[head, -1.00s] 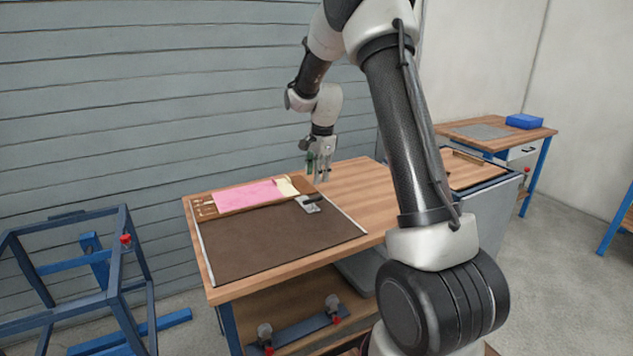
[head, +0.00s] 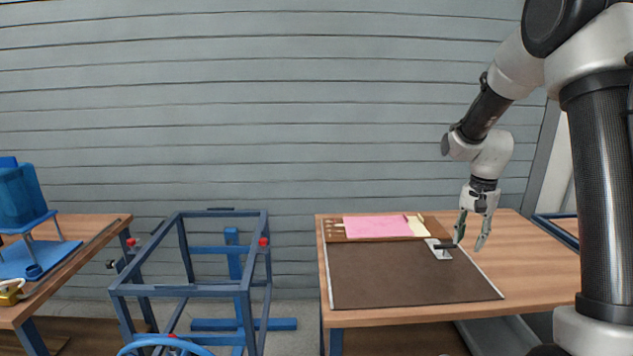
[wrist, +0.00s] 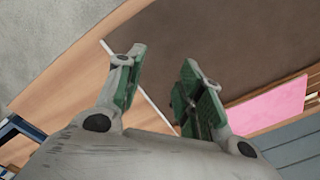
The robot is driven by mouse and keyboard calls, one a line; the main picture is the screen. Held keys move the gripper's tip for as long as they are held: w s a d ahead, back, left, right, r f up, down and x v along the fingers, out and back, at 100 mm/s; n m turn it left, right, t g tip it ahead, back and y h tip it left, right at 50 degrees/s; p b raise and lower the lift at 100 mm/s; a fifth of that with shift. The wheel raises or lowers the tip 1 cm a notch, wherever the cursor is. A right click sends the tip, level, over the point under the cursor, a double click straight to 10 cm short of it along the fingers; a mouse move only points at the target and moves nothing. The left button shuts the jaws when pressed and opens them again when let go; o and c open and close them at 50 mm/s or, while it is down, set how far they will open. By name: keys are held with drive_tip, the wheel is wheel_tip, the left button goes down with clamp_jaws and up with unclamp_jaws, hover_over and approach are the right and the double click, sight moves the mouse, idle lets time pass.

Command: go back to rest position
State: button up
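My gripper (head: 471,231) hangs pointing down above the right part of the wooden table (head: 535,262), beside the brown mat (head: 400,280). In the wrist view my gripper (wrist: 155,85) has its two green-padded fingers spread apart with nothing between them. The arm reaches in from the right side of the head view.
A pink sheet (head: 376,227) lies on a wooden board behind the mat. A small metal tool with a dark handle (head: 440,250) lies at the mat's back right. A blue frame cart (head: 187,290) stands left of the table. Another bench with a blue chair-like item (head: 25,205) is farther left.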

drive_tip(key=s+a+r+n+t, duration=0.1)
drive_tip(key=s+r+n, duration=0.2)
drive_tip(key=s, duration=0.6)
drive_tip(key=s+a+r+n+t, duration=0.2)
drive_tip(key=s+r+n, duration=0.1)
drive_tip(key=s+r, duration=0.4)
drive_tip(key=s+a+r+n+t, duration=0.1)
drive_tip(key=s+r+n, duration=0.2)
drive_tip(key=s, duration=0.9)
wheel_tip(320, 180, up, 3)
drive_tip(key=shift+a+r, duration=0.1)
drive_tip(key=shift+a, duration=0.05)
drive_tip(key=shift+s, duration=0.1)
